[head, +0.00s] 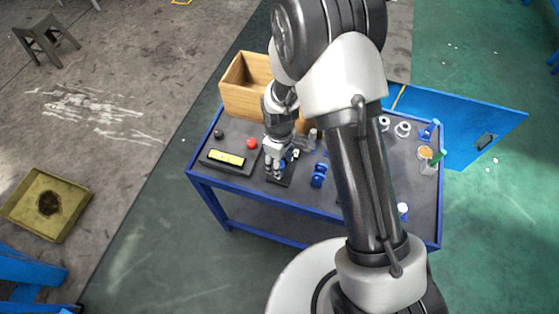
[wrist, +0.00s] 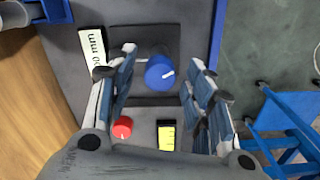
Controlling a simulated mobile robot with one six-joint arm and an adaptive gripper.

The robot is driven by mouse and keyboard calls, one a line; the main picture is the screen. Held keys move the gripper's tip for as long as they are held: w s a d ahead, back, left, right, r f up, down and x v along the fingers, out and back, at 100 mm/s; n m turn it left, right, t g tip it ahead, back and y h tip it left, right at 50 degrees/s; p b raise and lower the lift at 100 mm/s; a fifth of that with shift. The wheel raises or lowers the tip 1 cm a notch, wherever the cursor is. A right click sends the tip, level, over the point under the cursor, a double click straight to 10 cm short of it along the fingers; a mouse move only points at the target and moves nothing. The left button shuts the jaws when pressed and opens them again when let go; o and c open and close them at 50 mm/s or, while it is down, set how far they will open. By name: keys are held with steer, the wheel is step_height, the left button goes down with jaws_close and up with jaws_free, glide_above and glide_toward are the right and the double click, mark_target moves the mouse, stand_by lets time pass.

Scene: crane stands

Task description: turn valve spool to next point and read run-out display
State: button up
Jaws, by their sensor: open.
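A round blue part with a white mark on top (wrist: 160,72), seemingly the valve spool's knob, sits on a dark square plate (wrist: 150,98) in the wrist view. My gripper (wrist: 160,60) is open around it, one finger on each side, with visible gaps. A small silver piece (wrist: 128,48) shows beside the left finger. The run-out display (head: 226,158) has a lit yellow-green screen, also in the wrist view (wrist: 167,137); its digits are too small to read. In the head view my gripper (head: 274,172) hides most of the spool.
A red knob (head: 252,143) is beside the display. A white card with "mm" lettering (wrist: 93,50) lies near the plate. A wooden box (head: 240,98) stands behind. Blue stands (head: 318,175) and clear jars (head: 403,130) occupy the table's right.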

step_height(320, 180, up, 12)
stand_by(0.4)
stand_by(0.4)
steer(key=s+d+r+m+t, duration=0.1)
steer(key=s+d+r+m, duration=0.25)
steer(key=r, duration=0.55)
steer(key=s+d+r+m+t, duration=0.2)
steer(key=s+d+r, duration=0.2)
steer(key=r, duration=0.4)
steer(key=s+d+r+m, duration=0.2)
steer(key=s, duration=0.4)
steer(key=s+d+r+m+t, duration=0.1)
steer(key=s+d+r+m, duration=0.2)
steer(key=s, duration=0.3)
steer(key=shift+s+r+t, duration=0.15)
steer(key=shift+s+t, duration=0.05)
steer(key=shift+t, duration=0.1)
